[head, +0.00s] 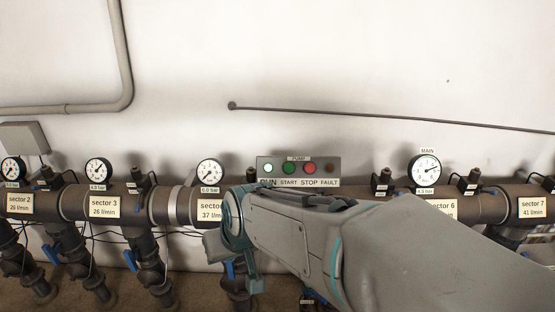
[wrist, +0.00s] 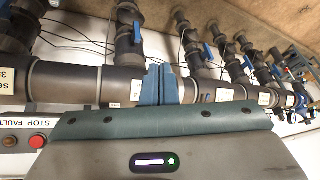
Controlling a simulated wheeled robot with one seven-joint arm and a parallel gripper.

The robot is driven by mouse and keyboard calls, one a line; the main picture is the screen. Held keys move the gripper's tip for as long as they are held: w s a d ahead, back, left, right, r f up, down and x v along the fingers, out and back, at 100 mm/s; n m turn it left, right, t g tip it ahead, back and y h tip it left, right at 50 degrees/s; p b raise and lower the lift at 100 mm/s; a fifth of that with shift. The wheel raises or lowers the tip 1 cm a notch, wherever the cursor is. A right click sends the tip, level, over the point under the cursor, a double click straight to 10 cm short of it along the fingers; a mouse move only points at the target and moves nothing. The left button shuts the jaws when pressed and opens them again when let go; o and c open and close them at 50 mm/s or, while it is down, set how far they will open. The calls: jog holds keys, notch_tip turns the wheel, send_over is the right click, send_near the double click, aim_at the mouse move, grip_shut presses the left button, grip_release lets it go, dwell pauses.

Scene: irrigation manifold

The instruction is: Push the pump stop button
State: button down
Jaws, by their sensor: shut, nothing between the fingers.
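The pump panel (head: 262,163) is a grey box on the white wall above the pipe, with a row of round lights and buttons over labels RUN, START, STOP and FAULT. The red stop button (head: 309,168) is third from the left, between the green start button (head: 288,168) and the dark fault light (head: 330,168). In the wrist view the stop button (wrist: 37,141) shows at the lower left, beside my gripper's body. My gripper (wrist: 162,84) is shut and empty, its blue fingertips together in front of the pipe, apart from the button. In the head view my arm hides the fingertips.
A thick dark manifold pipe (head: 132,204) runs across below the panel, with gauges such as the main gauge (head: 424,168) above it. Valve branches with blue handles hang below. A thin rod (head: 400,117) crosses the wall above. The wall around the panel's top is clear.

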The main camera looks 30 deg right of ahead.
jog(key=w+d+m+t+h, duration=0.6)
jog(key=w+d, duration=0.7)
jog(key=w, duration=0.1)
jog(key=m+g+h, duration=0.3)
jog(key=m+h, duration=0.2)
jog(key=h, duration=0.7)
send_near(309, 172)
jog(key=s+d+r, duration=0.3)
jog(key=s+r, duration=0.2)
jog(key=r, duration=0.3)
jog(key=shift+a+f, duration=0.2)
jog(key=shift+f, duration=0.05)
jog(key=shift+w, duration=0.1)
jog(key=w+d+f+b, duration=0.2)
jog(key=w, duration=0.1)
jog(key=w+d+f+b, duration=0.1)
jog(key=w+f+b, duration=0.1)
jog(key=shift+w+d, duration=0.2)
jog(key=shift+w, duration=0.05)
jog(key=shift+w+d+f+b, duration=0.2)
jog(key=shift+w+d+b, duration=0.1)
jog(key=shift+w, duration=0.2)
